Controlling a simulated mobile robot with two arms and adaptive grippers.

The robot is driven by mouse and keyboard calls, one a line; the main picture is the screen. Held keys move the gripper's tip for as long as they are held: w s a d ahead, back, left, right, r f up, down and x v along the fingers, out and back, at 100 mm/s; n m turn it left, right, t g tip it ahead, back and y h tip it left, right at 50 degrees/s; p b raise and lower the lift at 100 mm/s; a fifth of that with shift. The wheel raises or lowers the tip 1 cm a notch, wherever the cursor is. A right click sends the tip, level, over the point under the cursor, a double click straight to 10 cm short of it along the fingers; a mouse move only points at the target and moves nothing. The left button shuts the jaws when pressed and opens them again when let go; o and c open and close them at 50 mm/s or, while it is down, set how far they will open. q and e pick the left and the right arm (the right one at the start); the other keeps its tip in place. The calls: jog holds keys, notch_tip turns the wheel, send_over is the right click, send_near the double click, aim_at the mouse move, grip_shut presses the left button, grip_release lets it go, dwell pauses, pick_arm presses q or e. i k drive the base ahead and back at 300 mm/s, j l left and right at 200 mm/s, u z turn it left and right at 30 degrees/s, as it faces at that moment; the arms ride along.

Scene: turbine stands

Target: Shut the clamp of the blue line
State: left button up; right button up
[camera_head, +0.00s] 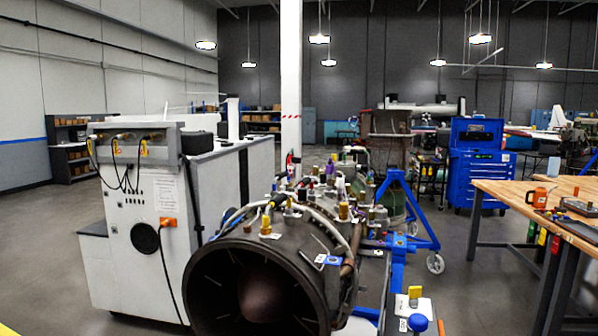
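A turbine engine (312,235) with a wide dark round intake (215,285) stands at the lower middle. Hoses, lines and yellow, purple, red and green caps crowd its top. A small blue-and-white piece (328,260) sits on its near right side. A round blue knob (417,322) shows at the bottom edge, beside a yellow fitting (415,295) on a white plate. I cannot make out which part is the blue line's clamp, or whether it is open. Neither of my grippers is in view.
A white machine cabinet (135,240) with cables stands close on the left. A wooden workbench (520,195) with tools is on the right. A blue wheeled stand (420,215) and blue tool chest (475,175) are behind. Open floor (460,255) lies between engine and bench.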

aim_at(294, 159)
jog(key=l+u, duration=0.25)
jog(key=l, duration=0.4)
jog(key=i+l, duration=0.2)
jog(key=l, duration=0.25)
jog(key=i+l+z, duration=0.1)
jog(key=l, duration=0.35)
jog(key=i+l, duration=0.25)
jog(key=l, duration=0.2)
jog(key=i+l, duration=0.2)
jog(key=l, duration=0.25)
jog(key=i+l+z, duration=0.1)
jog(key=l, duration=0.3)
jog(key=i+l, duration=0.3)
jog(key=l, duration=0.15)
jog(key=i+l+z, duration=0.1)
jog(key=l, duration=0.3)
jog(key=i+l, duration=0.35)
jog(key=l, duration=0.05)
